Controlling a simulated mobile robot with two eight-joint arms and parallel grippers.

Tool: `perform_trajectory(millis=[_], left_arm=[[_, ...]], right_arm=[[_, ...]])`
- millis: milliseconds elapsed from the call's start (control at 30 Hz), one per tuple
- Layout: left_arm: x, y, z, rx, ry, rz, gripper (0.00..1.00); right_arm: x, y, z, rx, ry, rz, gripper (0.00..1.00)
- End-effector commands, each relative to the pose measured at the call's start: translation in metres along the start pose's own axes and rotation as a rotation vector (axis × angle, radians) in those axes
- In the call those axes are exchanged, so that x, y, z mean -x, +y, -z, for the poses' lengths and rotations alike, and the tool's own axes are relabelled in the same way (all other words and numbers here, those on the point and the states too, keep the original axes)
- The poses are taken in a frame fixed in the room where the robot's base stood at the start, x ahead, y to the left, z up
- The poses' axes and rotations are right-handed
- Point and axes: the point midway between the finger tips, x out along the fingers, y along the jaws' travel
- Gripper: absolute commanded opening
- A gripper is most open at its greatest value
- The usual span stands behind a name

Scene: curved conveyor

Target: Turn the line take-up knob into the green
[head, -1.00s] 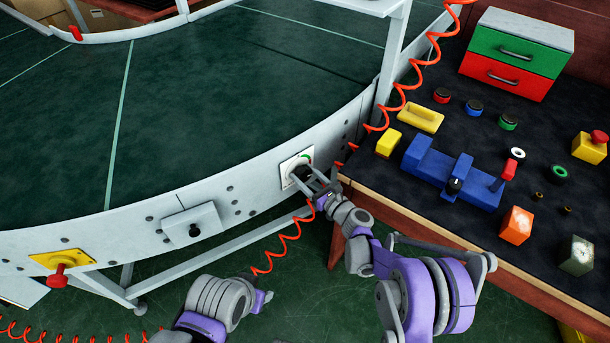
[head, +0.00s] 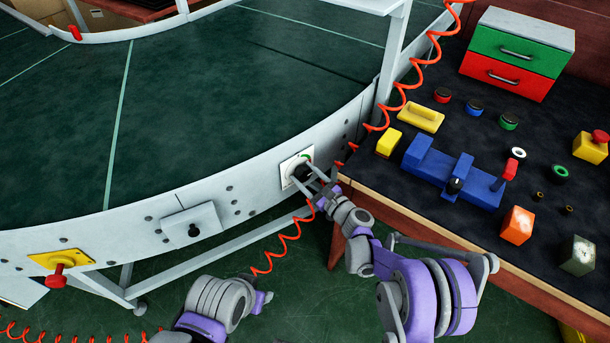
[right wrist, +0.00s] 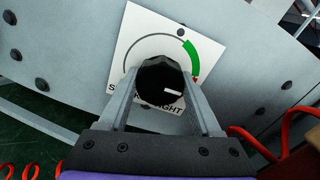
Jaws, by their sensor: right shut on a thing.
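The black take-up knob (right wrist: 160,84) sits on a white dial plate (right wrist: 133,43) on the conveyor's side wall. In the right wrist view the dial has a grey arc, a green band (right wrist: 191,55) at the upper right and a small red end. The knob's white pointer mark points right and slightly down, below the green band. My right gripper (right wrist: 162,92) is shut on the knob, one finger on each side; the right finger covers part of the scale's end. The head view also shows the plate (head: 290,164). My left gripper (head: 262,299) hangs low, its fingers unclear.
A grey box with a black knob (head: 194,222) and a yellow plate with a red knob (head: 58,265) are on the same wall. A workbench (head: 390,202) with buttons and blocks stands right. A coiled red hose (head: 290,246) hangs close to my right gripper.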

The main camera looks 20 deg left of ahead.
Motion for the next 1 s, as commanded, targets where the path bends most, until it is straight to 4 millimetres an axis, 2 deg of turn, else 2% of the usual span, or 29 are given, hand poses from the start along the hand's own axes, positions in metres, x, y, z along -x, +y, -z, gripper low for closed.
perform_trajectory(millis=[600, 1000], left_arm=[[0.0000, 0.0000, 0.0000, 0.000, 0.000, 0.000, 0.50], [0.0012, 0.0000, 0.0003, 0.000, 0.000, 0.000, 0.50]], right_arm=[[0.0003, -0.0002, 0.0003, 0.547, 0.001, 0.000, 0.10], [0.0003, -0.0004, 0.0003, 0.722, 0.001, 0.000, 0.10]])
